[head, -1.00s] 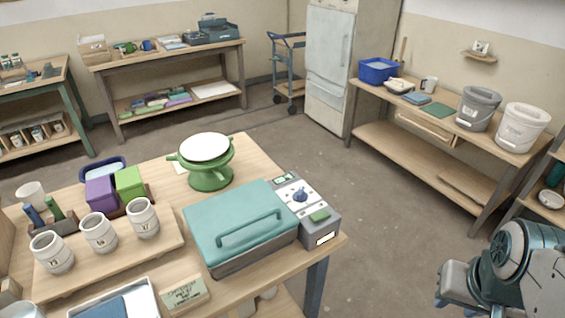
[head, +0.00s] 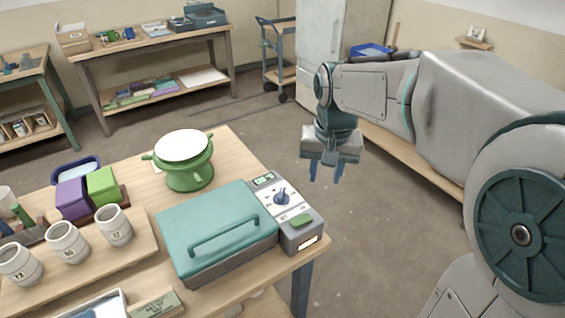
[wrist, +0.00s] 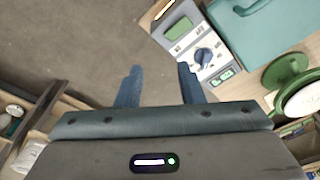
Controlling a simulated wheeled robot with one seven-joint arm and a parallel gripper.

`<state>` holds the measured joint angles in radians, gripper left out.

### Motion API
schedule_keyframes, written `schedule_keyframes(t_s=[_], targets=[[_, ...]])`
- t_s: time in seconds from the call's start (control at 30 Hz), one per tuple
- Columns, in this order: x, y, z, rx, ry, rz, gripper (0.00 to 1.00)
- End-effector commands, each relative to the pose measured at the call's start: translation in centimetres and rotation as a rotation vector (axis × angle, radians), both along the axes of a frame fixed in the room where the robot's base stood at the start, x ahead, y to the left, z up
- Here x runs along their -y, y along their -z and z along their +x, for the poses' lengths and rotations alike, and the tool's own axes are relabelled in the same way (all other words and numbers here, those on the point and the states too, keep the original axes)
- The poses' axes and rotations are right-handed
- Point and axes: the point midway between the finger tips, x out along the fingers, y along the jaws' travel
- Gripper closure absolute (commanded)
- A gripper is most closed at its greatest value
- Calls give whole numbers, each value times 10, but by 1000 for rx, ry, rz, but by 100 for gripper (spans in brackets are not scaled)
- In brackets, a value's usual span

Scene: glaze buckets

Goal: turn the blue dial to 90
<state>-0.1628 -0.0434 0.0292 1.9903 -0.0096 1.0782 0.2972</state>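The blue dial (head: 281,197) sits on the light face of a grey control box (head: 301,236) at the right end of a teal-lidded machine (head: 217,236) on the near table. A small green display and a green button share that face. In the wrist view the dial (wrist: 203,56) shows right of my fingers. My gripper (head: 326,172) hangs pointing down, right of and beyond the box, over open floor. Its two blue fingers are apart with nothing between them, as the wrist view also shows (wrist: 158,80). The number the dial points to is too small to read.
A green banding wheel (head: 188,165) stands behind the machine. Several numbered cups (head: 115,226) stand on a board at left. The teal lid's raised handle (head: 222,238) is close to the box. The floor right of the table is free.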

Motion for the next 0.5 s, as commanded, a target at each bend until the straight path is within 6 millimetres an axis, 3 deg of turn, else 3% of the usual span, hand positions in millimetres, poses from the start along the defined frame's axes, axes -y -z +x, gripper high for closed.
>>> schedule_keyframes(t_s=[0.03, 0.2, 0.33, 0.5], targets=[[-14, 2, 20, -20, 5, 1, 65], [-54, 9, 67, -72, 45, -2, 65], [-76, 17, 91, -99, 70, -5, 65], [-91, 24, 104, -116, 86, -7, 65]])
